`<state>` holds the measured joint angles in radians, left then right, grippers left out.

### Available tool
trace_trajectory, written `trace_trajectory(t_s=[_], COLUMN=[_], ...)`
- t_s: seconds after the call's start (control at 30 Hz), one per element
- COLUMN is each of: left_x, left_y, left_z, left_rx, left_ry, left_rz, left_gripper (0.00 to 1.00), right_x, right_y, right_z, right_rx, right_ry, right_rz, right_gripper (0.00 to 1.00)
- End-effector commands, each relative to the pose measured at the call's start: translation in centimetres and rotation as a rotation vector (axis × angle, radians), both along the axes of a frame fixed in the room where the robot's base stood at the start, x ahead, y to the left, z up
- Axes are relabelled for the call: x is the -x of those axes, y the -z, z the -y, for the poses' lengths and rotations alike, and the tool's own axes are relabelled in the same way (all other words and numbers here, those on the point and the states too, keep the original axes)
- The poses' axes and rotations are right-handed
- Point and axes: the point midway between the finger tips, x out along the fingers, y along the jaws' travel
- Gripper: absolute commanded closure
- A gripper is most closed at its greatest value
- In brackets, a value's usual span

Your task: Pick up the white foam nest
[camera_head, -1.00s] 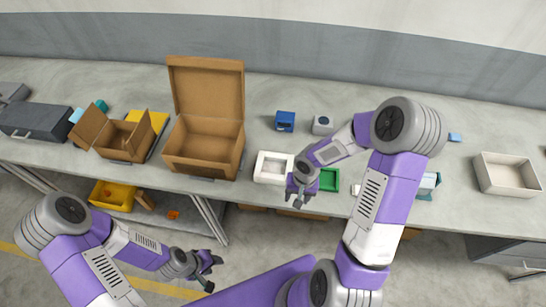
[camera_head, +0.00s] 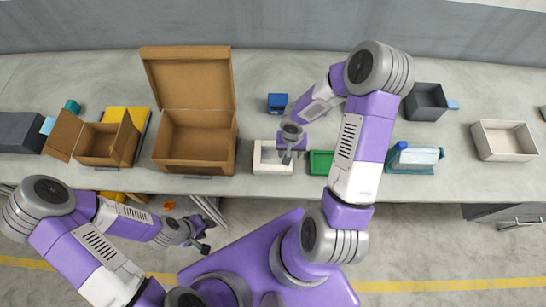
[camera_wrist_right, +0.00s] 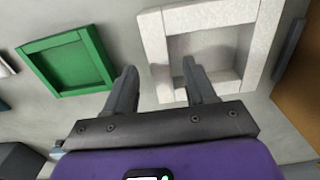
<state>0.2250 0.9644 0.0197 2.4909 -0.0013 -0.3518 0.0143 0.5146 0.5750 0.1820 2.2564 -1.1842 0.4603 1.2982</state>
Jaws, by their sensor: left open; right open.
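The white foam nest (camera_head: 262,167) is a square white frame with a recessed middle, lying on the table right of the large open cardboard box. It also shows in the right wrist view (camera_wrist_right: 153,28). My right gripper (camera_head: 289,158) is open and empty, over the nest's right side. In the right wrist view my right gripper (camera_wrist_right: 158,75) has one finger over the nest's recess and the other between the nest and a green tray. I cannot tell its height above the table. My left gripper (camera_head: 205,238) is open and empty, off the table's front edge.
The green tray (camera_head: 320,163) lies just right of the nest; it also shows in the right wrist view (camera_wrist_right: 72,62). The large cardboard box (camera_head: 195,165) stands close on the left. A blue box (camera_head: 277,103) stands behind. A white tray (camera_head: 503,141) is far right.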

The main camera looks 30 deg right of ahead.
Motion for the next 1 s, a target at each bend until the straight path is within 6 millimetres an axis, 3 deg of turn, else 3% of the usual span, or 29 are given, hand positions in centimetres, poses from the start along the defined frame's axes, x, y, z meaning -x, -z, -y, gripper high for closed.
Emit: trace_trajectory(t_s=[0.1,0.37,0.73,1.0], left_x=[-0.01,-0.02,-0.02,-0.02], left_y=[0.37,0.34,0.34,0.29], left_z=[0.00,0.01,0.01,0.01], left_rx=[0.000,0.000,0.000,0.000], left_ry=[0.000,0.000,0.000,0.000], left_rz=[0.000,0.000,0.000,0.000], left_gripper=[0.57,0.57,0.57,0.57], right_x=[0.02,-0.03,-0.02,-0.05], right_y=[1.39,1.53,1.51,1.35], right_z=[0.00,0.03,0.02,0.02], right_rx=[0.000,0.001,0.001,0.001], right_ry=[-0.001,0.001,0.000,0.000], right_rz=[-0.002,0.001,0.001,0.001], right_gripper=[0.45,0.45,1.00,1.00])
